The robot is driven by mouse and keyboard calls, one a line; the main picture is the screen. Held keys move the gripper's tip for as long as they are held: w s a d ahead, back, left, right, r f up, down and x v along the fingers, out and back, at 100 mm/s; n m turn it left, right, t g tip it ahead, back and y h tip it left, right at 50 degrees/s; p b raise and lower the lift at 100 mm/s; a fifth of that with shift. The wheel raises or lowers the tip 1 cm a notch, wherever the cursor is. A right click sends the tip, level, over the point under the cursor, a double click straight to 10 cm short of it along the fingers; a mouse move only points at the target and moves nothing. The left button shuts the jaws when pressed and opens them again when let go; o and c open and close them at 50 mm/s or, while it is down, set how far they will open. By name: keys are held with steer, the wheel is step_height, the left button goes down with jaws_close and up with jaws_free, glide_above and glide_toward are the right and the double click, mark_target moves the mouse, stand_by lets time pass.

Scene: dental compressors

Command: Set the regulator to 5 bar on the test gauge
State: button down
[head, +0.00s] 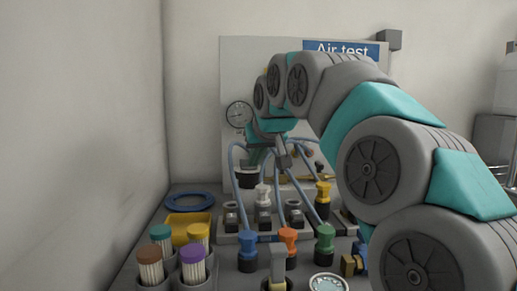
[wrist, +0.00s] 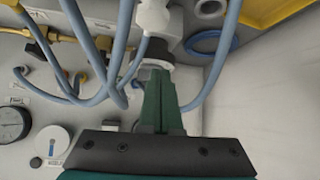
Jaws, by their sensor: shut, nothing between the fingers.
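The round test gauge (head: 238,114) hangs on the upright panel in the head view. It also shows at the left edge of the wrist view (wrist: 11,123), but its reading is too small to tell. A black-and-white cylindrical fitting (head: 247,178) sits low on the panel below the gauge; it may be the regulator. My gripper (wrist: 160,74) is shut and empty, its dark green fingertips close to a white ring (wrist: 155,63) on a fitting. I cannot tell whether they touch. In the head view my gripper (head: 253,162) is partly hidden by my arm.
Blue hoses (wrist: 118,60) loop close beside my gripper. A yellow tray (head: 190,228) and a blue ring (head: 190,201) lie at the bench's left. Several brush pots and coloured-knob fittings, including an orange one (head: 288,237), stand in front. A wall (head: 85,150) bounds the left.

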mark_target(244, 167)
steer(key=w, duration=0.1)
steer(key=w+a+f, duration=0.1)
steer(key=w, duration=0.1)
steer(key=w+f, duration=0.1)
steer(key=w, duration=0.1)
steer(key=shift+a+p, duration=0.3)
steer(key=shift+p, duration=0.05)
steer(key=shift+w+a+f, duration=0.1)
steer(key=shift+w+a, duration=0.05)
steer(key=shift+w, duration=0.45)
steer(key=shift+a+m+h+b, duration=0.35)
steer(key=shift+m+h+b, duration=0.2)
steer(key=shift+m+h, duration=0.45)
